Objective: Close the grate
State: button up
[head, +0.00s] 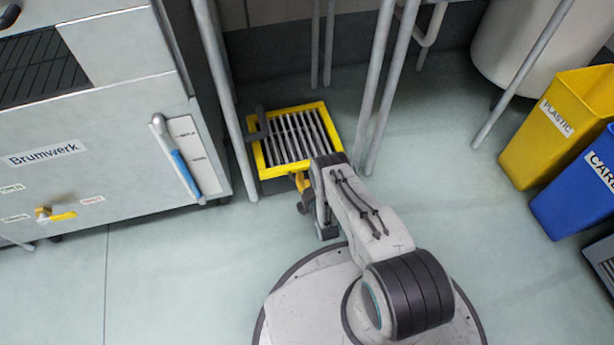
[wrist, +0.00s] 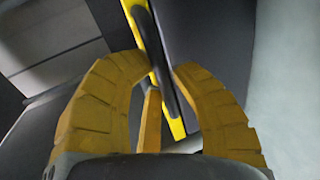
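The grate (head: 290,138) has a square yellow frame with grey slats and dark gaps between them. It is at floor level beside the grey machine. My gripper (head: 299,182) has yellow fingers and is at the near edge of the frame, right of the handle. In the wrist view my gripper (wrist: 165,72) has its curved fingertips on either side of a dark bar (wrist: 153,42), with a yellow strip (wrist: 178,126) behind it. I cannot tell whether the fingers press on the bar.
The grey machine (head: 95,150), with a blue-and-white handle (head: 178,160), stands to the left. Thin metal legs (head: 373,90) rise close around the grate. A yellow bin (head: 550,125) and a blue bin (head: 575,200) stand at right. The floor between is clear.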

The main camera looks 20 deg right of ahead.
jog(key=shift+o, duration=0.9)
jog(key=shift+s+d+f, duration=0.1)
jog(key=shift+s+f, duration=0.35)
jog(key=shift+f, duration=0.3)
jog(key=shift+r, duration=0.1)
jog(key=shift+w+r, duration=0.15)
jog(key=shift+r, duration=1.7)
jog(key=shift+w+r, duration=0.15)
jog(key=shift+r, duration=1.7)
jog(key=shift+w+r, duration=0.15)
jog(key=shift+r, duration=1.7)
